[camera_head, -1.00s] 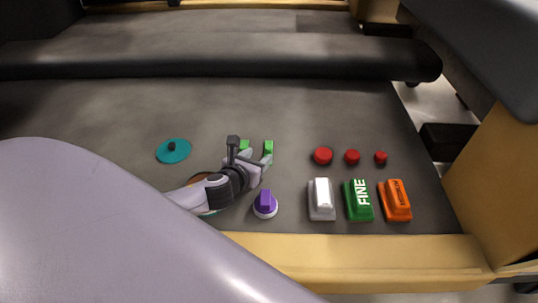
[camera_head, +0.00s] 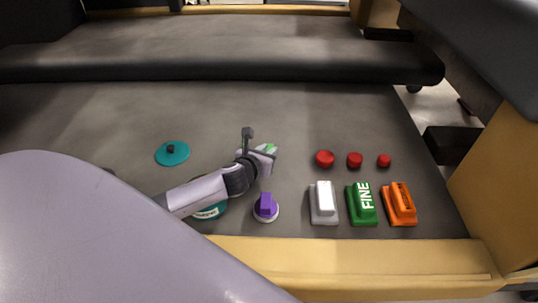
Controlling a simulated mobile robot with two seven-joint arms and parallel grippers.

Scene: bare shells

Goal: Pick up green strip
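My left gripper (camera_head: 263,152) is low over the grey surface, left of the red discs. A small bright green piece (camera_head: 270,148) shows at its fingertips. I cannot tell whether this is a strip between the fingers or part of the fingertips. The fingers are small and overlap in this view, so their opening is unclear. A green block marked FINE (camera_head: 362,204) stands at the right front, well apart from the gripper. No other loose green strip shows. My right gripper is not in view.
A purple knob (camera_head: 265,207) sits just in front of the gripper. White (camera_head: 323,202) and orange (camera_head: 399,203) blocks flank the green one. Red discs (camera_head: 325,158) lie behind them. A teal disc (camera_head: 172,153) is at left. A yellow edge (camera_head: 360,262) runs along the front.

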